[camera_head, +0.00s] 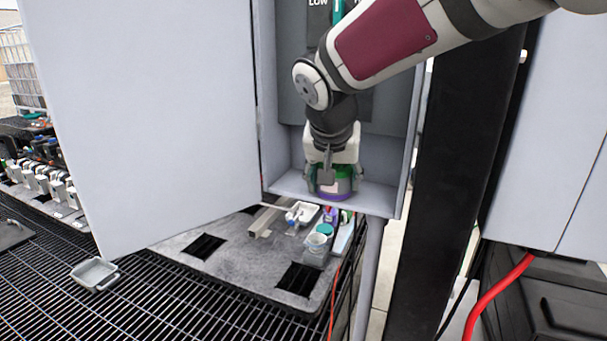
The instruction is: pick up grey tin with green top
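My gripper (333,180) points down inside the open wall cabinet, with a finger on each side of a small round thing (335,195). That thing shows green at its upper part, a pale patch in front and purple at its base. It sits at or just above the cabinet floor, and my gripper hides much of it. Whether the fingers press on it cannot be told. I cannot tell whether it is the grey tin.
The cabinet (376,199) has side walls close around my gripper, and its open door (150,120) fills the left. A white tray (302,212) lies on the pallet (240,262). A grey dish (94,273) rests on the black grating. A black post (455,170) stands right.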

